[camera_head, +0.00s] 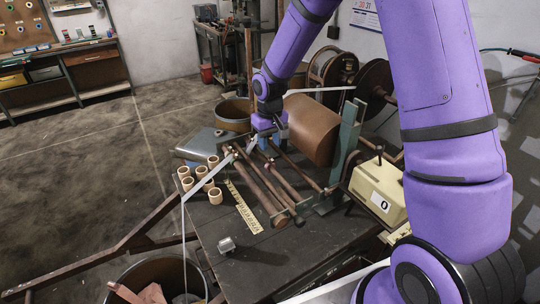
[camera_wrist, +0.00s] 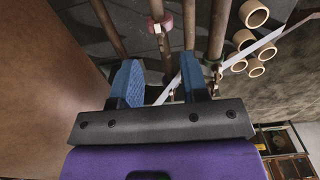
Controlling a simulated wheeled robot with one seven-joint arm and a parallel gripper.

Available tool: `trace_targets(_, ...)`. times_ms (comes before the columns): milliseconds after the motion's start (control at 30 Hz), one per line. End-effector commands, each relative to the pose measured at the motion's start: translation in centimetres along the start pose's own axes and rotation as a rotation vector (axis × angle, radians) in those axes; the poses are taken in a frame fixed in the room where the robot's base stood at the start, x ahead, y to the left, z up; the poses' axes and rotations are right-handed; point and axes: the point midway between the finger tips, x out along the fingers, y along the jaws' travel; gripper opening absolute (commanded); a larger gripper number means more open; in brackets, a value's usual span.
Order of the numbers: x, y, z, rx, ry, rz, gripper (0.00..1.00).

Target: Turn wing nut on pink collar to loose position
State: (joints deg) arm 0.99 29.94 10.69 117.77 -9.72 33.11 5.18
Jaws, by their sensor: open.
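The pink collar (camera_wrist: 167,24) sits around a brown rod at the top middle of the wrist view. A small pale metal piece, apparently its wing nut (camera_wrist: 158,29), shows on the collar; its angle is too small to read. My gripper (camera_wrist: 158,80) is open, with its blue fingers apart and nothing seen between them except the background. The collar lies beyond the fingertips, apart from them.
Parallel rods (camera_head: 268,181) run beside a large brown roll (camera_head: 313,128). A white strip (camera_wrist: 262,42) passes close to the right finger. Several cardboard cores (camera_head: 215,196) stand on the dark table (camera_head: 270,262), left of the rods. A cream box (camera_head: 379,190) stands at right.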

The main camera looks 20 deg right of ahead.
Motion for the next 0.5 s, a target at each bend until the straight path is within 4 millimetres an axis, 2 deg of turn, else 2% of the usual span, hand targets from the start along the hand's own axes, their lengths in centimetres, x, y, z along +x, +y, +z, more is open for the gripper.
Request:
trace_targets(33,1.1,0.0,0.1,0.000,-0.004,-0.001,0.41)
trace_targets(200,3.6,0.0,0.1,0.000,-0.003,0.000,0.41)
trace_targets(500,5.7,0.0,0.0,0.001,0.000,0.000,0.41)
